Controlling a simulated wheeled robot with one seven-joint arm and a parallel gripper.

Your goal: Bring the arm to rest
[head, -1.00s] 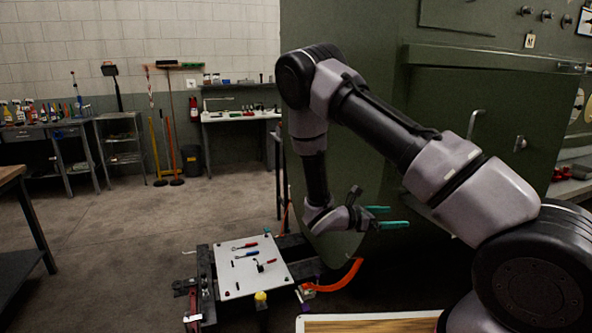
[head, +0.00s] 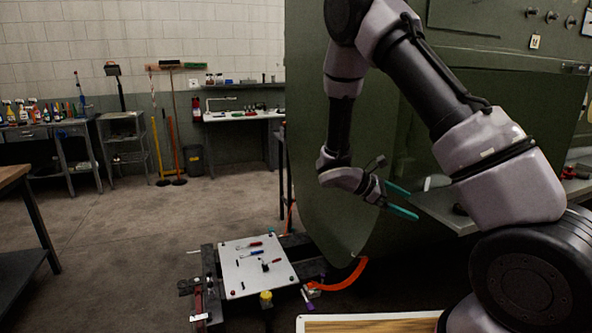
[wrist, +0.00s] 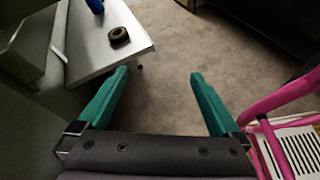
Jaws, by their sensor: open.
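My gripper (head: 402,201) has two green fingers, spread apart with nothing between them. In the head view it hangs in front of the green fuselage panel (head: 310,130), at the end of my raised, bent arm. In the wrist view my gripper (wrist: 158,75) is also open and empty, with bare floor showing between the fingertips.
A low stand with a white board (head: 258,268) holds several tools, below and left of my gripper. An orange curved piece (head: 345,279) lies beside it. A grey shelf (head: 440,208) is close behind my gripper. The wrist view shows a pink frame (wrist: 285,100) at right.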

